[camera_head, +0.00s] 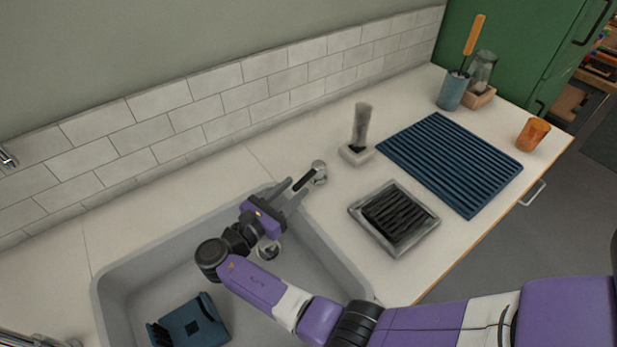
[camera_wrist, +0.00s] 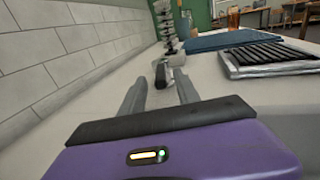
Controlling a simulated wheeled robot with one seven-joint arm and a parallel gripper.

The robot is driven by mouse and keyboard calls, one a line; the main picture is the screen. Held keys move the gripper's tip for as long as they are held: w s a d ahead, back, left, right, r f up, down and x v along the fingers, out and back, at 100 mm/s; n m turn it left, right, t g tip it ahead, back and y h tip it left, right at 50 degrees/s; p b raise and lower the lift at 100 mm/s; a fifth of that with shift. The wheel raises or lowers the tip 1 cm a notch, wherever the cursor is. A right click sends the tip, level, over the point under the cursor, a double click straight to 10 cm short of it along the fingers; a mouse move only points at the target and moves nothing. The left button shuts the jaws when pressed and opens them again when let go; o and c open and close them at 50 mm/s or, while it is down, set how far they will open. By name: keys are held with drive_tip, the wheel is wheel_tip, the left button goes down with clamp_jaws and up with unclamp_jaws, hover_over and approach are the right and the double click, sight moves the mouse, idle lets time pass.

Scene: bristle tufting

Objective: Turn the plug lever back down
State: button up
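The plug lever (camera_head: 318,170) is a small chrome fitting on the counter behind the sink's right back corner. Its black handle (camera_head: 304,180) sticks out toward my gripper. In the wrist view the lever (camera_wrist: 177,62) stands straight ahead, with the black handle (camera_wrist: 161,75) seen in the gap between the fingers. My gripper (camera_head: 291,191) is open, its two grey fingers apart and pointing at the lever; it also shows in the wrist view (camera_wrist: 159,82). I cannot tell whether a finger touches the handle. The drain (camera_head: 268,251) in the sink is partly hidden by my arm.
The grey sink (camera_head: 130,285) holds a blue object (camera_head: 192,325). Right of the lever stand a brush in a white holder (camera_head: 357,154), a framed black rack (camera_head: 350,211) and a blue ribbed mat (camera_head: 450,160). The tiled wall (camera_head: 190,110) runs close behind.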

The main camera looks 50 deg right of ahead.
sight(309, 174)
drive_tip(key=d, duration=0.7)
drive_tip(key=shift+p, duration=0.3)
drive_tip(key=shift+c, duration=0.2)
clamp_jaws()
idle(0.9)
